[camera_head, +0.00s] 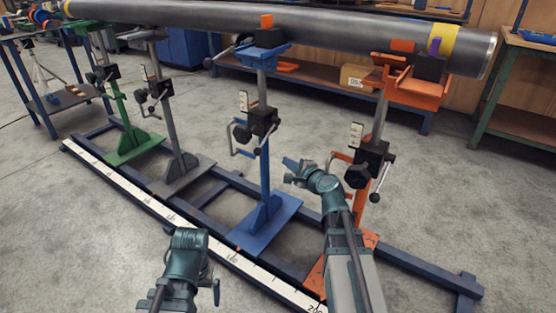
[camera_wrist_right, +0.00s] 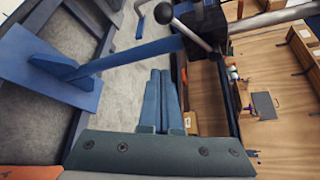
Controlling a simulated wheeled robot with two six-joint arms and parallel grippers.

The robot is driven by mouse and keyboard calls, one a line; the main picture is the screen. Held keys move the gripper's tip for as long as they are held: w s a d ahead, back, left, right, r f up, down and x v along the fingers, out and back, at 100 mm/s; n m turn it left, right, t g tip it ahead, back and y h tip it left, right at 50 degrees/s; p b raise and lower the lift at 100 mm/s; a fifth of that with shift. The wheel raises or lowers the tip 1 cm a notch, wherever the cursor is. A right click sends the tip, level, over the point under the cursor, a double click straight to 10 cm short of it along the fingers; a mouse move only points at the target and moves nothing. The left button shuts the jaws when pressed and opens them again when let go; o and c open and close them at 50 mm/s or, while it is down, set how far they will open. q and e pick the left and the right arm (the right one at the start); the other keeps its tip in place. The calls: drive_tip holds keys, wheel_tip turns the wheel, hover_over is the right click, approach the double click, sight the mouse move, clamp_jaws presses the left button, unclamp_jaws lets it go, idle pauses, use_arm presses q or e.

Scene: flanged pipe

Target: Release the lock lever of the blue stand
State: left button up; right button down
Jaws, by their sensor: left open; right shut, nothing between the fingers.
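The blue stand (camera_head: 264,195) has a flat base, an upright column and a black clamp block (camera_head: 262,122). Its lock lever (camera_head: 258,149) ends in a black ball below the block. In the right wrist view the lever's ball (camera_wrist_right: 163,13) and metal rod (camera_wrist_right: 190,34) are near the top, beyond my fingertips. My right gripper (camera_head: 290,164) is shut and empty, right of the column and apart from the lever in the head view. Its closed fingers (camera_wrist_right: 160,75) show in the wrist view. My left gripper (camera_head: 190,240) is open, low and left of the blue base; its fingertips are hard to make out.
A long grey pipe (camera_head: 330,25) lies across the stands. An orange stand (camera_head: 372,165) is close to my right arm. A grey stand (camera_head: 180,150) and a green stand (camera_head: 125,130) stand further left. A floor frame with a white scale (camera_head: 165,212) runs underneath.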

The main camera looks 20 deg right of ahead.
sight(266, 137)
drive_tip(key=b+x, duration=0.2)
drive_tip(key=x, duration=0.7)
drive_tip(key=shift+s+a+r+p, duration=0.25)
drive_tip(key=shift+a+r+p, duration=0.05)
drive_tip(key=shift+a, duration=0.25)
drive_tip(key=shift+s+a+r+p, duration=0.25)
drive_tip(key=shift+a+r+p, duration=0.1)
drive_tip(key=shift+a, duration=0.2)
drive_tip(key=shift+s+a+r+p, duration=0.25)
drive_tip(key=shift+a+r+p, duration=0.05)
drive_tip(key=shift+a, duration=0.25)
